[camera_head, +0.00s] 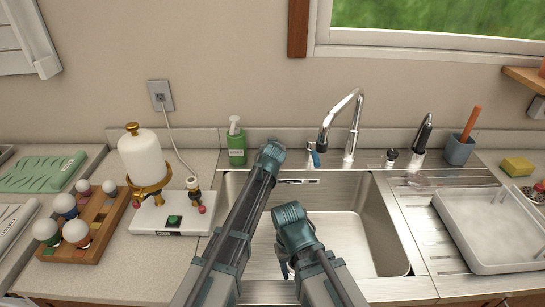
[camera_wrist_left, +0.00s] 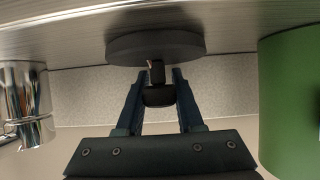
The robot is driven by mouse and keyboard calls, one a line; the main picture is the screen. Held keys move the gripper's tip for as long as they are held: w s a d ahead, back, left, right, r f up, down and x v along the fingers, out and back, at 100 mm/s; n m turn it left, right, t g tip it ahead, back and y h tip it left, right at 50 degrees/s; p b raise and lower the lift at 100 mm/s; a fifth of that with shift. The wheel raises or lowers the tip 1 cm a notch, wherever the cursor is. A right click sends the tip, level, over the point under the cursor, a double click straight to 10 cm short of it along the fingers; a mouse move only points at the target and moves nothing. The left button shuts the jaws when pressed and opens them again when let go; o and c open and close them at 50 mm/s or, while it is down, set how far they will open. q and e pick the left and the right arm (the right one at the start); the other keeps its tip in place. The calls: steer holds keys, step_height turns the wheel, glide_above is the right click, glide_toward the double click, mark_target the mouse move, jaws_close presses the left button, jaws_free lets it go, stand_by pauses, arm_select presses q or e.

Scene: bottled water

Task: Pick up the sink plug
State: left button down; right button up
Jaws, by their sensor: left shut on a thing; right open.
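The sink plug (camera_wrist_left: 155,46) is a dark round disc with a short stem and knob, seen in the left wrist view. My left gripper (camera_wrist_left: 158,78) is shut on its knob, one finger on each side. I cannot tell whether the disc touches the surface beside it. In the head view, the end of my left arm hides the plug and the left fingers, near the sink's back edge. My right gripper (camera_head: 287,267) is open and empty over the sink, partly hidden by its own arm.
A green soap bottle (camera_head: 236,142) stands left of the left arm's end; it is close by in the wrist view (camera_wrist_left: 292,95). The faucet (camera_head: 349,130) stands to the right. The steel sink (camera_head: 350,195) is empty. A white tray (camera_head: 490,228) is at right.

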mark_target(273, 135)
arm_select(q)
steer(key=shift+r, duration=0.15)
steer(key=shift+r+p, duration=0.6)
steer(key=shift+p, duration=0.1)
step_height(273, 135, up, 3)
steer(key=p, duration=0.3)
steer(key=s+a, duration=0.2)
steer(key=s, duration=0.5)
steer(key=s+a, duration=0.2)
steer(key=s, duration=0.6)
steer(key=shift+s+a+r+p, duration=0.2)
steer(key=shift+a+r+p, duration=0.05)
steer(key=shift+a+p, duration=0.05)
